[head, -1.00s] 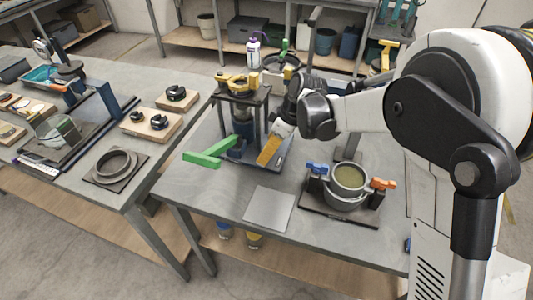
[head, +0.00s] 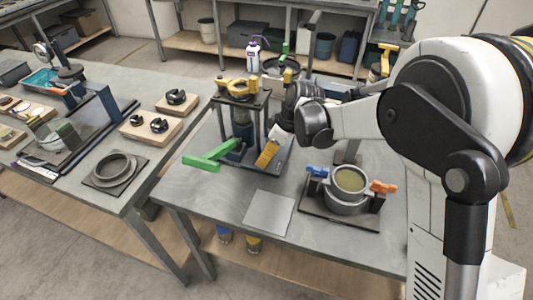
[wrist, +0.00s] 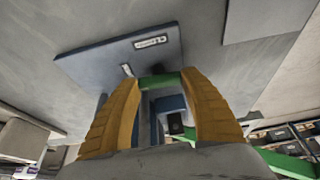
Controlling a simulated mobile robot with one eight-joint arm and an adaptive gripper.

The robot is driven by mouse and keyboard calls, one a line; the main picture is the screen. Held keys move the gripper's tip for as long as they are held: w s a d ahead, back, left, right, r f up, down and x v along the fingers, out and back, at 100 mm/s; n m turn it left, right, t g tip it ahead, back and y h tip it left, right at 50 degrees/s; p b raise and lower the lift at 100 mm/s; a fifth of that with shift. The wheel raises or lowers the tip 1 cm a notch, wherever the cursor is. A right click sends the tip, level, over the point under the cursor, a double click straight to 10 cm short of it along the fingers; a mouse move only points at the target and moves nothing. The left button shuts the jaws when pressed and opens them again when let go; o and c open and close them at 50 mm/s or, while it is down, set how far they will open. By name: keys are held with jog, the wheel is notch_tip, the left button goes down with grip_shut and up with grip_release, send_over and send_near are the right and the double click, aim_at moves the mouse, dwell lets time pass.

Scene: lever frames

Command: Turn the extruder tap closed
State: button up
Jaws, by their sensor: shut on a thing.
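The extruder (head: 243,125) is a dark frame on a blue-grey base plate, with yellow parts on top and a blue body below. A long green handle (head: 208,158) sticks out from its front left. My gripper (head: 264,158), with yellow fingers, is low at the extruder's right side. In the wrist view my gripper (wrist: 160,95) is shut on a green bar (wrist: 161,81), which I take for the tap's handle. A blue block (wrist: 171,105) shows behind it. More green (wrist: 287,163) shows at the lower right. The fingers hide part of the hold.
A grey pot (head: 349,184) with blue and orange handles stands on a dark board to the right. A flat grey plate (head: 269,211) lies in front. A second table (head: 50,185) with tools stands at the left.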

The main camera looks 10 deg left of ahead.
jog(key=m, duration=0.2)
jog(key=m+t, duration=0.1)
jog(key=m, duration=0.1)
jog(key=shift+s+m+t+h, duration=0.15)
jog(key=shift+m+t+h, duration=0.15)
jog(key=shift+h, duration=0.1)
jog(key=m+t+h, duration=0.1)
jog(key=m, duration=0.3)
jog(key=shift+a, duration=0.1)
jog(key=m+t+h, duration=0.1)
jog(key=m, duration=0.3)
jog(key=shift+a+m+h, duration=0.1)
jog(key=shift+m+h, duration=1)
jog(key=shift+m, duration=1.3)
jog(key=o, duration=1.2)
